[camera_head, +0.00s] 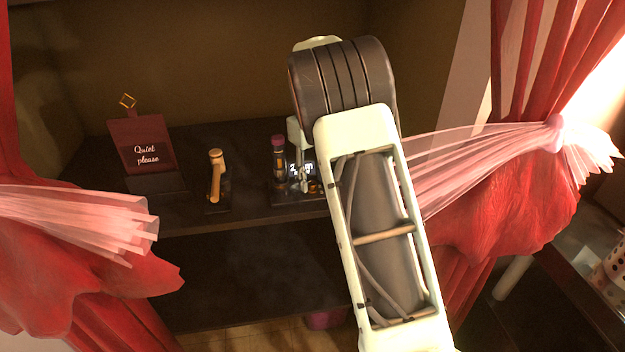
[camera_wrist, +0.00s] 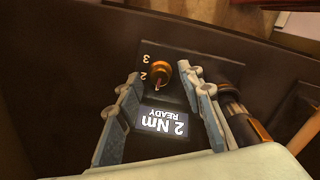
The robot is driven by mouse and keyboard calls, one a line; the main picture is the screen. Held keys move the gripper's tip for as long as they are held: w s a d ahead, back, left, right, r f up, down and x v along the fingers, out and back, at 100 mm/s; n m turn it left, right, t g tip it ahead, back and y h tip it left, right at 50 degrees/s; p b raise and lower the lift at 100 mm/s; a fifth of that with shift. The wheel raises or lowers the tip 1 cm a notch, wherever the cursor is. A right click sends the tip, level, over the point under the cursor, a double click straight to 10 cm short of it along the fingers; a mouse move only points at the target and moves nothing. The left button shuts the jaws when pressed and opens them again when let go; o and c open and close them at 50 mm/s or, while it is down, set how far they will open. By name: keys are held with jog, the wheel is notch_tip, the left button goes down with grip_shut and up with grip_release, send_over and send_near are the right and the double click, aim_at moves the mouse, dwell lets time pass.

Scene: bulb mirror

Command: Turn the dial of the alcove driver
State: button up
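The alcove driver's dial (camera_wrist: 158,74) is a small copper-gold knob on a dark panel, with the numerals 2 and 3 printed beside it. A lit display (camera_wrist: 163,122) reads "2 Nm READY", upside down in the wrist view. My gripper (camera_wrist: 160,76) is open, with one fingertip on each side of the dial. A gap shows at the left finger; whether the right fingertip touches is unclear. The driver tool (camera_wrist: 238,120) stands right of the fingers. In the head view, the driver (camera_head: 278,158) and display (camera_head: 302,170) stand on the shelf, partly hidden by my arm.
A "Quiet please" sign (camera_head: 146,153) and a wooden-handled item (camera_head: 215,176) stand left on the dark shelf (camera_head: 180,215). Red curtains (camera_head: 520,200) with pink ties (camera_head: 450,165) hang on both sides; my arm passes close to the right tie.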

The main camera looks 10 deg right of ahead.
jog(key=shift+f, duration=0.4)
jog(key=shift+c, duration=0.4)
grip_shut()
jog(key=shift+r+m, duration=0.1)
jog(key=shift+m, duration=0.2)
jog(key=shift+m+p, duration=0.8)
jog(key=m+p, duration=0.1)
jog(key=m, duration=0.2)
jog(key=shift+m+p, duration=0.3)
jog(key=shift+p, duration=0.1)
jog(key=m+p, duration=0.2)
jog(key=m, duration=0.3)
jog(key=shift+w+m, duration=0.15)
jog(key=shift+m, duration=0.25)
